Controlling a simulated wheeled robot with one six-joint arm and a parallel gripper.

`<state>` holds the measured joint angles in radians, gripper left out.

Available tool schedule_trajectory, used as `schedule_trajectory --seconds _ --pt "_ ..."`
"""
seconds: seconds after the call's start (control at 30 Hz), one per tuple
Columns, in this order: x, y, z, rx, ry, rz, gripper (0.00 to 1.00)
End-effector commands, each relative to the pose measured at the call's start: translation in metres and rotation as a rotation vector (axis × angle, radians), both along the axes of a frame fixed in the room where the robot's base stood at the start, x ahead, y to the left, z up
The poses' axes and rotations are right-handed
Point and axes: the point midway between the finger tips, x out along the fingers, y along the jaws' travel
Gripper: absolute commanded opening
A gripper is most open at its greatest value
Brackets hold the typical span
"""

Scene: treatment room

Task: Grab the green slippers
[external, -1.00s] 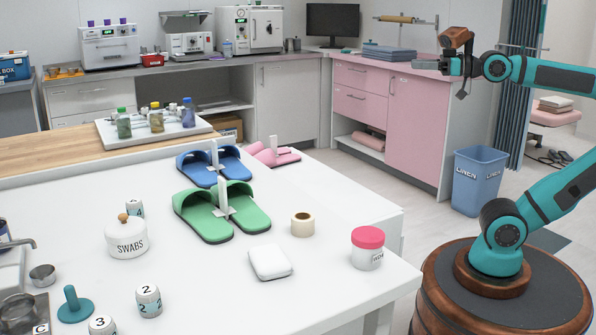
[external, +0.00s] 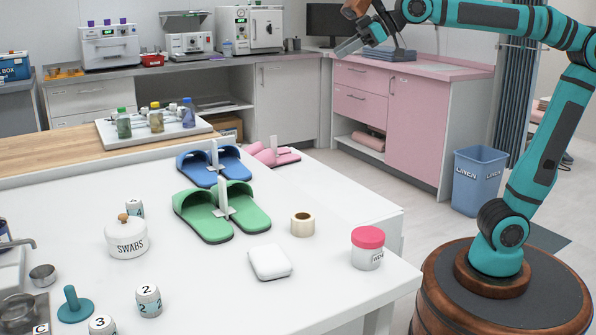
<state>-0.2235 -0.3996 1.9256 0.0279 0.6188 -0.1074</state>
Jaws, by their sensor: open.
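The green slippers (external: 208,224) lie side by side on the white table, with an upright white tag or handle (external: 223,196) between them. My gripper (external: 366,42) is open and empty. It is up at the top right, above and to the right of the slippers, in front of the pink cabinet in the picture, well apart from the table.
Blue slippers (external: 197,172) sit just behind the green pair, and pink slippers (external: 278,159) lie beyond. A tape roll (external: 302,228), a white box (external: 269,262), a pink-lidded jar (external: 367,256) and a swabs pot (external: 126,241) stand around them. The table between these is clear.

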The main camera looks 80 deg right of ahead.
Motion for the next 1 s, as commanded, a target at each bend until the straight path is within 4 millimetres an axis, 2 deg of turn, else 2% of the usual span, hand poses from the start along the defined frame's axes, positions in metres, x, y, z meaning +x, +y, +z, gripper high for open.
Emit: schedule_trajectory --seconds 0.1,0.5,0.8,1.0 --pt "0.029 0.026 -0.004 -0.025 0.070 0.042 0.40" --pt "0.105 0.121 -0.027 -0.120 0.292 0.191 0.40" --pt "0.149 0.202 -0.060 -0.202 0.456 0.305 0.40" --pt "0.170 0.258 -0.088 -0.261 0.559 0.383 0.40"
